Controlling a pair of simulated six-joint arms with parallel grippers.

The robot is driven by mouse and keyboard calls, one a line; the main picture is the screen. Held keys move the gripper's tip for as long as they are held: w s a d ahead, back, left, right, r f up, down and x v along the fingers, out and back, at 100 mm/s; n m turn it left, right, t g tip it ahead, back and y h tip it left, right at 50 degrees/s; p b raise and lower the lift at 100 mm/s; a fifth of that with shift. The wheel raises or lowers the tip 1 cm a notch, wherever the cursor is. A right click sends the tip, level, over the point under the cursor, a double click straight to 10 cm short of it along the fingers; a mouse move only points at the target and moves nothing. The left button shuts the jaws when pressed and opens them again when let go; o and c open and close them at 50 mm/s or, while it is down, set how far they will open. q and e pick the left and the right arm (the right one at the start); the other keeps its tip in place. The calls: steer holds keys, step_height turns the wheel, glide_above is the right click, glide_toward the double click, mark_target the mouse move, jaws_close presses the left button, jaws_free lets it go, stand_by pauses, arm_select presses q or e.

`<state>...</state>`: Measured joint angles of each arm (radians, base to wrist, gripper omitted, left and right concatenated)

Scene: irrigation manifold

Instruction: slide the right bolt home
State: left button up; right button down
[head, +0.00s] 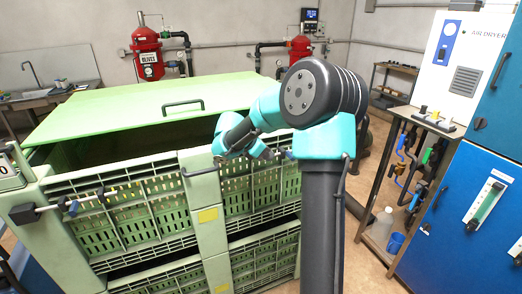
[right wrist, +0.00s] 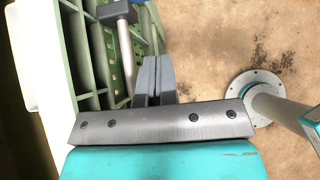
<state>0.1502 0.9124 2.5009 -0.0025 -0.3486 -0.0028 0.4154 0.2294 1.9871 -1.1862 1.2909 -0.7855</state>
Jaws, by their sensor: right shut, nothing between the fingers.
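The right bolt's dark knob (right wrist: 116,12) and pale rod (right wrist: 126,48) show in the right wrist view, along the green slatted crate wall (right wrist: 80,50). My right gripper (right wrist: 152,78) is shut and empty, its fingers just right of the rod; I cannot tell if they touch it. In the head view my right gripper (head: 278,154) is small at the crate's front right, and my arm hides most of the right bolt. The left bolt (head: 48,208), with a black knob, lies along the crate's front left. My left gripper is not in view.
The crate's green lid (head: 120,112) has a dark gap under its front edge. A U-shaped handle (head: 200,170) sticks out mid-front. A blue cabinet (head: 465,215) and a bench with hoses stand at right. In the wrist view, bare floor (right wrist: 215,45) lies right of the fingers.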

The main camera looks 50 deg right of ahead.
mark_target(284, 156)
steer(key=s+d+f, duration=0.1)
steer(key=s+d, duration=0.1)
steer(key=d, duration=0.1)
steer(key=d+f, duration=0.1)
steer(key=d, duration=0.1)
steer(key=shift+s+f, duration=0.35)
steer(key=shift+s, duration=0.05)
steer(key=shift+s+d, duration=0.25)
steer(key=shift+d, duration=0.15)
